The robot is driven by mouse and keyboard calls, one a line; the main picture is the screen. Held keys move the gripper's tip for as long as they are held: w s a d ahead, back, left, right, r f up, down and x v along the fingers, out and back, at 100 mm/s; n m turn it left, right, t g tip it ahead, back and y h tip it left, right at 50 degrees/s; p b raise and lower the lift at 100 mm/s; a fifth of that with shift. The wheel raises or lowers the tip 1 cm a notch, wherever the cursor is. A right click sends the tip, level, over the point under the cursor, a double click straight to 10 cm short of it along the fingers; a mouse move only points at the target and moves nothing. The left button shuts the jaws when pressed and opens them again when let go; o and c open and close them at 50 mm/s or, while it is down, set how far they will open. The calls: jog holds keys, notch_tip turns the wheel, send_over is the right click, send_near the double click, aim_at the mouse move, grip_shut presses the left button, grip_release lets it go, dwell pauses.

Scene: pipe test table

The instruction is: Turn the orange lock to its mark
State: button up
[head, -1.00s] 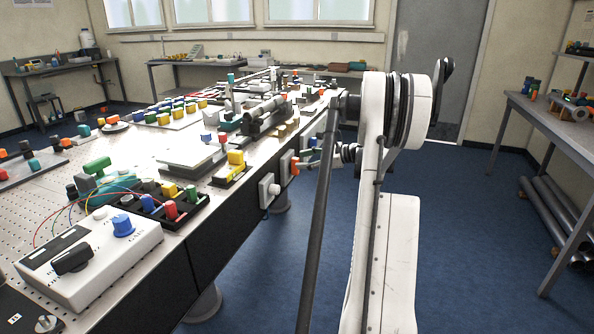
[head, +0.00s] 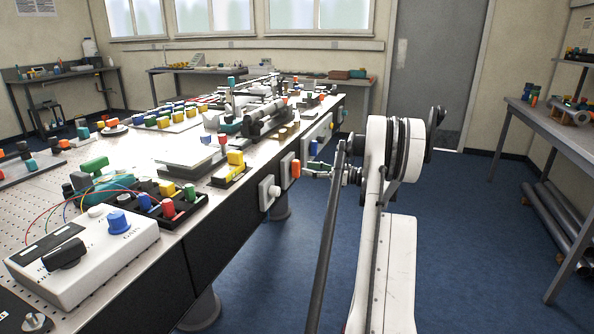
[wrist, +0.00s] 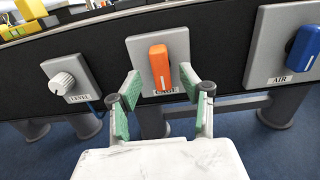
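In the head view the orange lock (head: 296,169) shows small on the table's right side. My gripper (wrist: 158,84) is open in the wrist view, its green-padded fingers spread left and right of the lock's lower part, with gaps on both sides. In the head view my gripper (head: 308,170) is at the lock, its fingers too small to tell apart. I cannot make out the mark.
A white LEVEL knob (wrist: 62,84) is on a plate to the left. A blue AIR handle (wrist: 304,48) is on a plate to the right. The tabletop above carries several coloured fixtures, including a yellow block (head: 235,158).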

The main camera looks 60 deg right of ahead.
aim_at(297, 167)
jog(key=shift+b+x, duration=0.45)
jog(key=shift+x, duration=2.25)
jog(key=shift+c, duration=0.2)
grip_shut()
